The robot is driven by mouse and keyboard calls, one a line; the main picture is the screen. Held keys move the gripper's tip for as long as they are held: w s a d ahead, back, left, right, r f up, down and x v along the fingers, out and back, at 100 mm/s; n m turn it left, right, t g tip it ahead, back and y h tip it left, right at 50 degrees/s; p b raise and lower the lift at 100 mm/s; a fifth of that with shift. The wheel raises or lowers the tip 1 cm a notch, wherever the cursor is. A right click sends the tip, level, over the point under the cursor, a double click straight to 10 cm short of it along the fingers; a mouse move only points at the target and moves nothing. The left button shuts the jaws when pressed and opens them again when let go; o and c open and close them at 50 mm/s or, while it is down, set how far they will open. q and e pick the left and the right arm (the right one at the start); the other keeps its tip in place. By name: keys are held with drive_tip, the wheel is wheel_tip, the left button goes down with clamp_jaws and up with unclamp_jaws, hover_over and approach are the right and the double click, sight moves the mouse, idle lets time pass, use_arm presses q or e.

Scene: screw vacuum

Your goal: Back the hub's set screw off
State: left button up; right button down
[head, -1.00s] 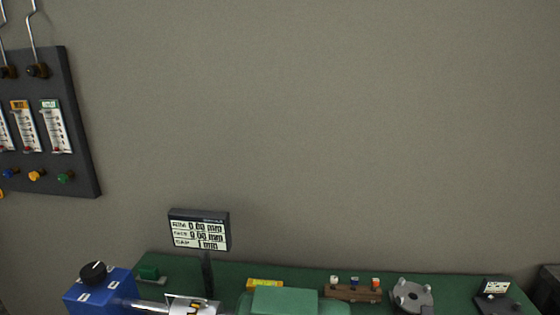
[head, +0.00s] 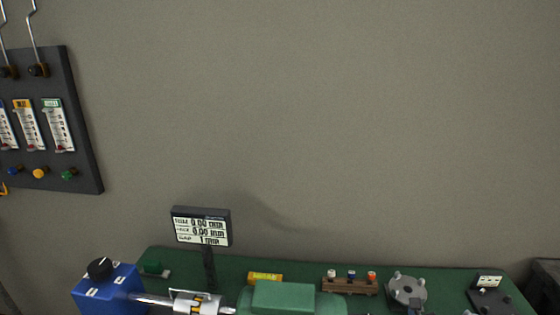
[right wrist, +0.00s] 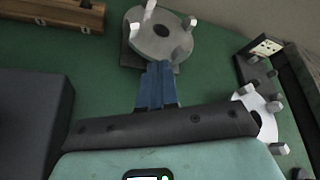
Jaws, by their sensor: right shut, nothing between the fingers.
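A grey round hub-like part (right wrist: 160,38) with several pale pins stands on the green bench in the right wrist view. It also shows at the right of the head view (head: 406,290). My right gripper (right wrist: 156,70) has its blue fingers shut and empty, pointing at the lower edge of this part; contact cannot be told. A silver coupling hub (head: 197,303) with a black and yellow mark sits on the shaft beside the blue box (head: 105,288). No set screw can be made out. My left gripper is not in view.
A wooden rack (head: 350,286) holds several coloured-top tools. A small display (head: 201,228) stands behind the shaft. A green housing (head: 290,298) fills the bench front. A black stand (head: 490,298) is far right.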

drive_tip(key=shift+w, duration=0.45)
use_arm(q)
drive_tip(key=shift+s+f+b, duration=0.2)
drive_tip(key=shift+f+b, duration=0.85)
use_arm(e)
drive_tip(key=shift+s+d+f, duration=0.1)
drive_tip(key=shift+d+f, duration=0.15)
drive_tip(key=shift+f, duration=0.3)
idle(0.4)
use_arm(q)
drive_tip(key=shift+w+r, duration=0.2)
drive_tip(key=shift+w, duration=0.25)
use_arm(e)
drive_tip(key=shift+a+f+b, duration=0.15)
drive_tip(key=shift+f+b, duration=0.05)
drive_tip(key=shift+b, duration=2.05)
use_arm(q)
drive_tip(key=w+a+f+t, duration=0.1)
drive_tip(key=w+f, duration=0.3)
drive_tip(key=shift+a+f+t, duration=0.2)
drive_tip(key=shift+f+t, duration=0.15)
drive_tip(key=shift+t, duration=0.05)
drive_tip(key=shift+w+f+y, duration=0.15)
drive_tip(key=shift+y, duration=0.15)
use_arm(e)
drive_tip(key=shift+s, duration=0.1)
drive_tip(key=shift+r, duration=0.15)
